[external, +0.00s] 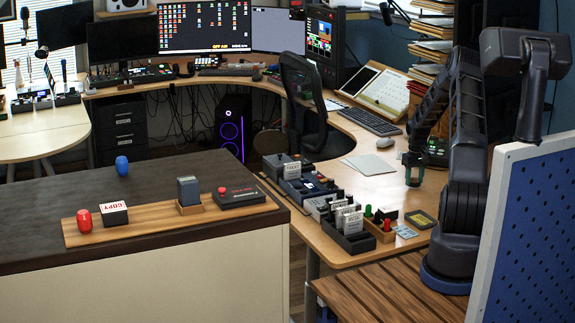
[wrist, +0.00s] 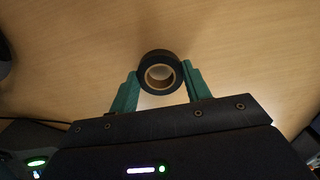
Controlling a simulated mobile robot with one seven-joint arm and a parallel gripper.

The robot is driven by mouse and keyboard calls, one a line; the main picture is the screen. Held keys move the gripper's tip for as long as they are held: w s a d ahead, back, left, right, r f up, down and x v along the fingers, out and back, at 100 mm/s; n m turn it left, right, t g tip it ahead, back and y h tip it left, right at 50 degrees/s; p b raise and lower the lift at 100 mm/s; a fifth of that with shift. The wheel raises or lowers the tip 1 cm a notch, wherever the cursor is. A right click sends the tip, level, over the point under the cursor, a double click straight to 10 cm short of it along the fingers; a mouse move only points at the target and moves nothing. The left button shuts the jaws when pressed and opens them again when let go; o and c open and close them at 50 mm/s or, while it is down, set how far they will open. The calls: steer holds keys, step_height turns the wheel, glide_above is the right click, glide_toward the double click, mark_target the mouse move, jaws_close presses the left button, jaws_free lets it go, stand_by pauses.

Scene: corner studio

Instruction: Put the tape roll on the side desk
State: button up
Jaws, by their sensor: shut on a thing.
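The tape roll (wrist: 147,58), a black ring with a pale core, is between the green fingers of my gripper (wrist: 158,80) in the wrist view. The fingers are shut on its two sides. In the external view my gripper (external: 413,178) points down over the right part of the curved wooden desk (external: 345,185); the roll is too small there to make out clearly. I cannot tell whether the roll touches the desk. A dark-topped desk (external: 40,218) stands at the left front, and a pale round-edged desk (external: 40,138) behind it. Which one is the side desk is not marked.
A wooden board (external: 150,232) on the dark top holds several small items, with a blue object (external: 122,166) behind. Card boxes (external: 350,225) and small devices crowd the curved desk's front edge. A chair (external: 303,90) and a blue pegboard panel (external: 535,235) flank the space.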

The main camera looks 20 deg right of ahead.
steer(key=shift+f, duration=0.6)
steer(key=o, duration=1)
steer(key=shift+f, duration=0.15)
